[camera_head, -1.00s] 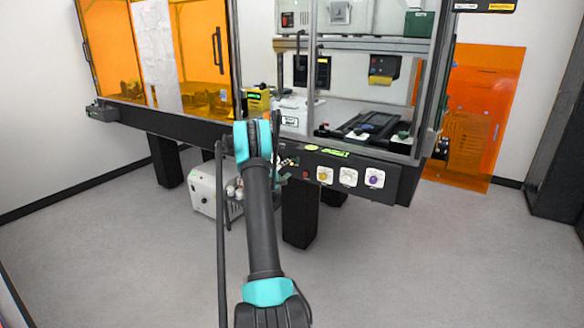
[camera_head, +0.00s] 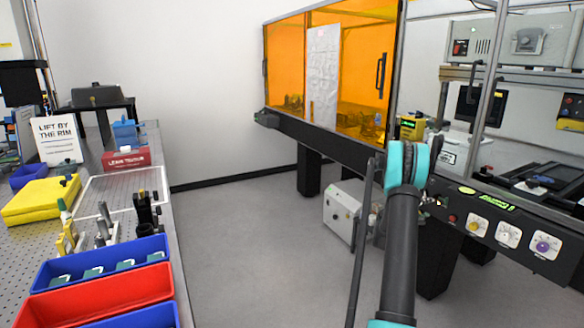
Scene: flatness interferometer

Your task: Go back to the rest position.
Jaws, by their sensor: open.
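My arm (camera_head: 398,250) rises from the bottom edge, right of the middle, to a teal joint (camera_head: 405,165) in front of the interferometer bench. The part of the arm beyond this joint is mostly hidden behind it. I cannot make out my gripper or its fingers, and I see nothing held. The interferometer enclosure (camera_head: 285,65) has orange panels and stands behind the arm. Its front rail carries yellow, white and purple round controls (camera_head: 508,235) to the right of the arm.
A perforated work table (camera_head: 22,255) fills the left side. It bears blue (camera_head: 150,243) and red (camera_head: 60,302) bins, a yellow case (camera_head: 42,200) and a sign (camera_head: 57,138). A white box (camera_head: 340,215) stands under the bench. Grey floor (camera_head: 255,240) between table and bench is clear.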

